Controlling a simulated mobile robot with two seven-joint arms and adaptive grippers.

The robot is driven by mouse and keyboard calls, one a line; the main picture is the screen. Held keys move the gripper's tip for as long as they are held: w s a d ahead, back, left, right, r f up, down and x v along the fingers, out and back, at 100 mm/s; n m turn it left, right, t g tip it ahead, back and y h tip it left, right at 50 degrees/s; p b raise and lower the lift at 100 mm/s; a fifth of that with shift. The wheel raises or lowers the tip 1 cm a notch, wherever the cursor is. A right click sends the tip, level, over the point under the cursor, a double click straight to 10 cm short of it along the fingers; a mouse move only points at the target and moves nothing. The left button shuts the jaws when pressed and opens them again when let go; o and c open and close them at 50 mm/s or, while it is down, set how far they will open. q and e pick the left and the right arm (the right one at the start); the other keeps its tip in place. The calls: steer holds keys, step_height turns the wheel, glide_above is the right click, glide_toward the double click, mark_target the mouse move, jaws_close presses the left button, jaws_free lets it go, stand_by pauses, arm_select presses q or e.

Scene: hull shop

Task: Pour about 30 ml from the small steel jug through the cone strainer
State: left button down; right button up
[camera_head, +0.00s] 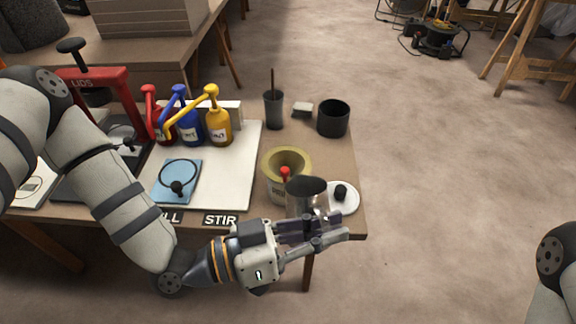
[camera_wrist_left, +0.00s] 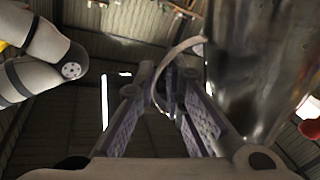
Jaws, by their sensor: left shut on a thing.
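The small steel jug (camera_head: 310,203) is held at the table's front right corner, its dark mouth facing up and looking roughly upright. My left gripper (camera_head: 318,232) is shut on it. In the left wrist view the steel jug (camera_wrist_left: 258,65) fills the right side, and its curved handle passes by the fingers (camera_wrist_left: 170,115). The cone strainer (camera_head: 293,158), with an olive-yellow rim, sits just behind and left of the jug on a labelled cup, partly hidden by it. A red knob shows in front of its mouth. What is inside the jug cannot be seen.
A white round lid (camera_head: 349,205) with a black knob lies right of the jug. A black cup (camera_head: 333,118) and a dark cup with a stick (camera_head: 273,110) stand behind. Red, blue and yellow pump bottles (camera_head: 219,131) stand left on a white board (camera_head: 235,190).

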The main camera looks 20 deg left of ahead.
arm_select(q)
steer(key=shift+s+d+f+m, duration=0.3)
steer(key=shift+s+f+m, duration=0.1)
steer(key=shift+f+m, duration=0.4)
steer(key=shift+s+d+f+m, duration=0.35)
steer(key=shift+f+m, duration=0.4)
steer(key=shift+f, duration=0.2)
steer(key=shift+s+d+f+m, duration=0.25)
steer(key=shift+s+f+m, duration=0.15)
steer(key=shift+f+m, duration=0.4)
